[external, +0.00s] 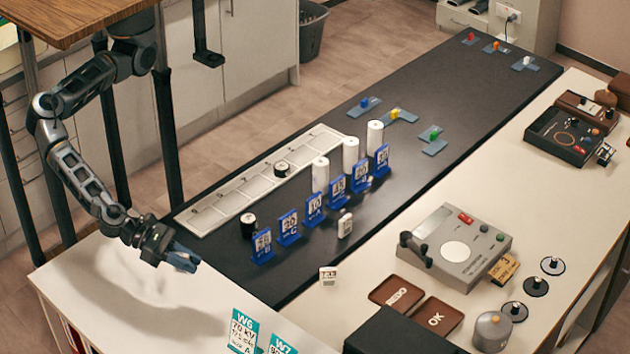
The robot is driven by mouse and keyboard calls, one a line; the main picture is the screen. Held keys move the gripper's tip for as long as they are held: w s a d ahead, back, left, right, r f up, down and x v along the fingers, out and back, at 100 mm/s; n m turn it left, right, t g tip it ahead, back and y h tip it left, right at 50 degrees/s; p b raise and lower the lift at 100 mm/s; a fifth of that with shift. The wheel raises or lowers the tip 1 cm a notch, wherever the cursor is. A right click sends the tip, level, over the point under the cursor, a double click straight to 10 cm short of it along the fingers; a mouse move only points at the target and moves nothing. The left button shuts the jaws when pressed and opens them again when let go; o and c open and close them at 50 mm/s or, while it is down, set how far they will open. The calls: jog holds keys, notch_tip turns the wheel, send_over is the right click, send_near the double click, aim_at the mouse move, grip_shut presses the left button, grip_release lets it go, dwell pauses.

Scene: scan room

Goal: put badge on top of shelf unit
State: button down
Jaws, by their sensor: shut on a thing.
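My gripper (184,259) is at the lower left in the external view, above the near white tabletop, pointing right and down. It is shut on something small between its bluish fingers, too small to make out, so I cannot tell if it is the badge. Small white tags stand loose on the bench: one (345,224) beside the blue number stands, one (328,275) at the dark strip's edge. A wooden board (75,18) on black posts stands at the upper left, above my arm; I cannot tell whether it is the shelf unit.
Blue number stands (288,228) and white cylinders (350,154) line the dark strip (460,110). A long white tray (255,185) lies behind them. Teal cards (243,330) stand at the front. A grey device (456,247) sits at the right. The white tabletop below my gripper is clear.

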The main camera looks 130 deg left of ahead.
jog(key=s+d, duration=0.2)
jog(key=d, duration=0.1)
jog(key=p, duration=0.2)
send_over(227, 308)
jog(key=shift+m+h, duration=0.3)
notch_tip(227, 308, down, 6)
jog(key=shift+f, duration=2.3)
jog(key=shift+f, duration=0.15)
jog(key=c, duration=1.1)
grip_release()
jog(key=shift+o, duration=0.2)
